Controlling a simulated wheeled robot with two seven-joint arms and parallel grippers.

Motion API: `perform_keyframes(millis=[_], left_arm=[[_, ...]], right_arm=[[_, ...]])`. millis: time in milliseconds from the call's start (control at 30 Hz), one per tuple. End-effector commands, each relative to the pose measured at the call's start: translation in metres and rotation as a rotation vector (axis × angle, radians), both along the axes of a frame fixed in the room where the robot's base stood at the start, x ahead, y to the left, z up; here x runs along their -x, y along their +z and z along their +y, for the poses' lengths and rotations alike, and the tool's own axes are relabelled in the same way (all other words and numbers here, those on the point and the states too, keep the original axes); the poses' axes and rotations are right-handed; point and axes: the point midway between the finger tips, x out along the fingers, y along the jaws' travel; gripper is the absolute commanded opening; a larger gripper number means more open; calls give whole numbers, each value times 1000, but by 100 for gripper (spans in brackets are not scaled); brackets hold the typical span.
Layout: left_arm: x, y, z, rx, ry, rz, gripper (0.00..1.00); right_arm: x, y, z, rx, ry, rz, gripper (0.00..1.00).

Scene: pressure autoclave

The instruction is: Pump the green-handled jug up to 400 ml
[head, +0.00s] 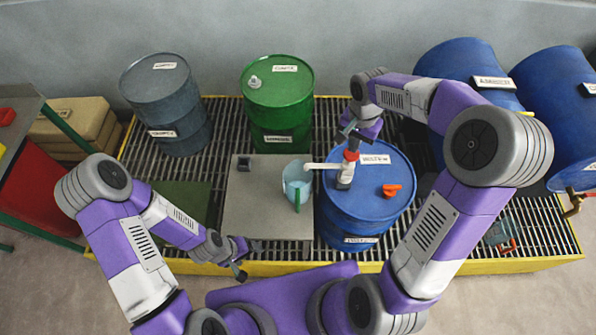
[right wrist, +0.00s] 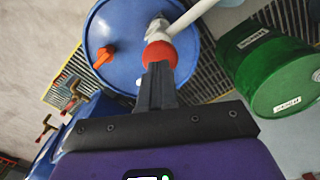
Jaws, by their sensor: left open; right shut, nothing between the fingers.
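The jug (head: 290,186), pale and translucent with a green handle (head: 297,201), stands on a grey plate (head: 262,222) left of the blue drum. The white hand pump (head: 345,176) with a red-orange top (head: 351,155) rises from the blue drum (head: 366,210); its white spout (head: 322,166) reaches over the jug. My right gripper (head: 353,136) is shut and empty, directly above the pump top. In the right wrist view its fingers (right wrist: 157,78) overlap the red-orange top (right wrist: 160,53); contact is unclear. My left gripper (head: 241,262) is open near the plate's front edge. The jug's level is unreadable.
A green drum (head: 278,100) and a grey drum (head: 167,105) stand behind on the grating. Blue drums (head: 468,75) lie at the right. A small dark object (head: 244,163) sits on the plate's back left.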

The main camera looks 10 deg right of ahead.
Motion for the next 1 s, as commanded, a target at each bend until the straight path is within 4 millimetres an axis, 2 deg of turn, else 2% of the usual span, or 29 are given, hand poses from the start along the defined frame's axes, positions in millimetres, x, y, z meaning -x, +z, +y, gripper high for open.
perform_keyframes(millis=[533, 1000], left_arm=[[0, -2, 0, 0, 0, 0, 76], [0, -16, 0, 0, 0, 0, 76]], right_arm=[[0, -2, 0, 0, 0, 0, 0], [0, -20, 0, 0, 1, 0, 0]])
